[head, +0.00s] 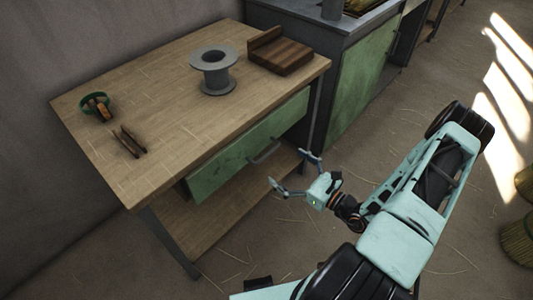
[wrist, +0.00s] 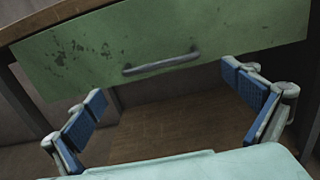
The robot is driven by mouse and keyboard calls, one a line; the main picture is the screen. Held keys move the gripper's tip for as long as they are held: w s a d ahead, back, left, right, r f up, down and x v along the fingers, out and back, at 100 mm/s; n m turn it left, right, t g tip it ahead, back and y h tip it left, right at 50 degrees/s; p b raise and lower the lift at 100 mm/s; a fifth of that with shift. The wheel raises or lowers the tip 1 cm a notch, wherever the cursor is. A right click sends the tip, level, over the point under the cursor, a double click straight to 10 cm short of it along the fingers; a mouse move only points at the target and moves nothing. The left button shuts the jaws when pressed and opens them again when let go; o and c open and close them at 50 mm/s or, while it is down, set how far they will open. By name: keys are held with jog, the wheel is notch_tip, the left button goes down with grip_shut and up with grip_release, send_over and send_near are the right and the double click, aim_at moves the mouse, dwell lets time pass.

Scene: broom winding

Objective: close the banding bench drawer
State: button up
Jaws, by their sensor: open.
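The banding bench (head: 165,85) has a wooden top and a green drawer (head: 225,165) under its front edge. The drawer front looks to stand slightly out from the bench; how far is hard to tell. Its grey bar handle (head: 265,152) is at mid-front. In the wrist view the drawer front (wrist: 85,55) fills the upper part, with the handle (wrist: 162,64) near the middle. My gripper (head: 291,169) is open and empty in front of the drawer, its fingers pointing toward it. In the wrist view the blue-padded fingers (wrist: 165,88) are spread below and either side of the handle, apparently not touching it.
A lower wooden shelf (head: 215,225) lies below the drawer. A green cabinet (head: 362,75) stands to the right.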

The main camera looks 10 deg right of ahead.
jog(key=x, duration=0.7)
jog(key=shift+w+a+b, duration=0.15)
jog(key=shift+b, duration=0.25)
jog(key=shift+c, duration=0.6)
jog(key=c, duration=1.2)
jog(key=shift+x, duration=1.35)
jog(key=o, duration=1.3)
jog(key=shift+w, duration=0.1)
send_near(268, 153)
jog(key=shift+w+a+f, duration=0.2)
jog(key=shift+w, duration=0.2)
